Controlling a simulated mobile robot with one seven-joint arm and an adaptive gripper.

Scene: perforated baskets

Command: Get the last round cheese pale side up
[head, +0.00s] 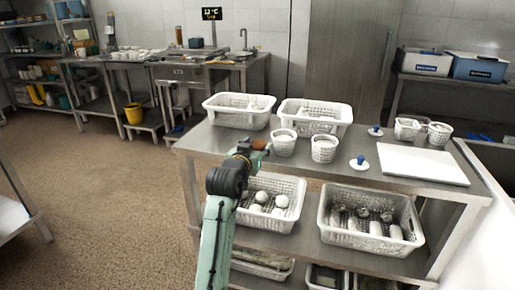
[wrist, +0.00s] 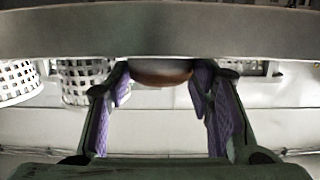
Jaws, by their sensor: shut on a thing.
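My gripper (head: 249,149) is over the left front part of the steel table. A rounded reddish-brown thing (head: 260,144) is at its tip, probably the round cheese. In the wrist view my gripper (wrist: 160,88) has its purple-padded fingers on either side of this brown thing (wrist: 160,78), with its brown face showing. A grey band hides its upper part, and no pale side can be made out. Two small round perforated baskets, the left one (head: 284,146) and the right one (head: 324,155), stand to the right of my gripper with white contents.
Two larger white baskets (head: 239,119) (head: 316,121) stand at the table's back. A white board (head: 420,164) and blue-knobbed lids (head: 359,164) lie to the right. On the shelf below, one basket (head: 290,222) holds white round things, another (head: 335,240) several pale and dark pieces.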

